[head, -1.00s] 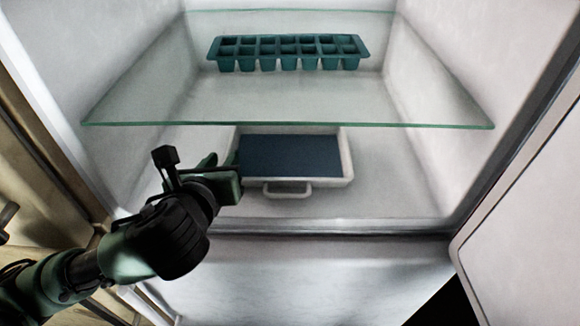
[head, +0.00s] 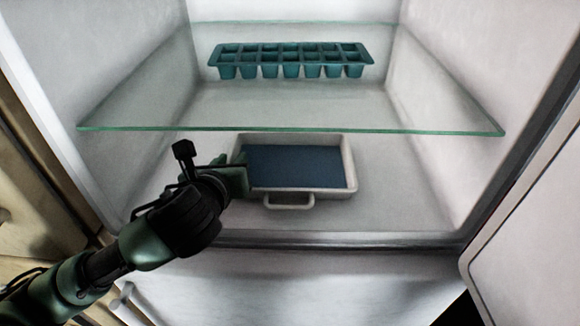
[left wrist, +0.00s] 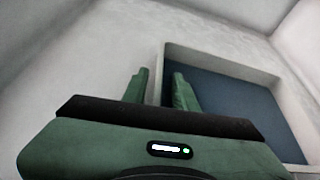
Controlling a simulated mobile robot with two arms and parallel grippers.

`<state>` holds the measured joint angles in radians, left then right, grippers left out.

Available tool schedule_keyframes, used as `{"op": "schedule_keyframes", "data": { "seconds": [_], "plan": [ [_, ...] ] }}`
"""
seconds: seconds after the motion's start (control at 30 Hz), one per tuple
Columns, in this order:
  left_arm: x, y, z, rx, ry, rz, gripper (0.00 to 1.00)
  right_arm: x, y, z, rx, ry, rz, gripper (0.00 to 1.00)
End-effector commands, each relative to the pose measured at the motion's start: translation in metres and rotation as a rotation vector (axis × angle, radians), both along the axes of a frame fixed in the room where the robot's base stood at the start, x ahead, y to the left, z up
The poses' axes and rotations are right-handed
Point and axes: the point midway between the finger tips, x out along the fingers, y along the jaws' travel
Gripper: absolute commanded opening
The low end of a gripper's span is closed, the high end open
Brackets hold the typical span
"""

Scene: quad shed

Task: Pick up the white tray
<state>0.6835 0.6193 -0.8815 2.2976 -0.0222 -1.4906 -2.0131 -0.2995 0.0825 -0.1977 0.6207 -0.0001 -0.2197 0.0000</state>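The white tray (head: 336,194) lies flat on the fridge floor under the glass shelf. It has a dark blue inside and a loop handle (head: 290,205) at its front. My left gripper (head: 240,166) is at the tray's left side and hides part of that edge. In the left wrist view, the two green fingers (left wrist: 159,74) are apart. The tray's left wall (left wrist: 163,62) runs between them, with one finger outside and one over the blue inside. A gap shows between the outer finger and the wall. My right gripper is not in view.
A glass shelf (head: 290,110) spans the fridge above the tray and carries a teal ice cube tray (head: 291,58). The open door (head: 530,230) is at the right. The fridge floor (head: 400,195) right of the tray is clear.

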Motion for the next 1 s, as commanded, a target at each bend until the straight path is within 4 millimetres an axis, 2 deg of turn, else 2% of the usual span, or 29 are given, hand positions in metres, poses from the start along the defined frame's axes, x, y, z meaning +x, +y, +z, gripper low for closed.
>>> {"op": "schedule_keyframes", "data": {
  "seconds": [0.03, 0.07, 0.13, 0.17, 1.0],
  "plan": [
    [-0.0002, 0.0, -0.0001, 0.0, 0.0, 0.0, 0.28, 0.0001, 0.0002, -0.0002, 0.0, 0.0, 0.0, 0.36],
    [-0.0002, 0.0, -0.0001, 0.0, 0.0, 0.0, 0.23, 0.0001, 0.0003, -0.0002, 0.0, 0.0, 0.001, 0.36],
    [-0.0003, 0.0, -0.0001, 0.0, 0.0, 0.0, 0.03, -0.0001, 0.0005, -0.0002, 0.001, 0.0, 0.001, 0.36],
    [-0.0002, 0.0, 0.0, 0.0, 0.0, 0.0, 0.0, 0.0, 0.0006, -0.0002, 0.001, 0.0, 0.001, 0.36],
    [-0.0004, 0.0002, -0.0001, 0.0, 0.001, 0.001, 0.0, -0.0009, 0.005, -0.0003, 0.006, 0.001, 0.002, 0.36]
  ]
}}
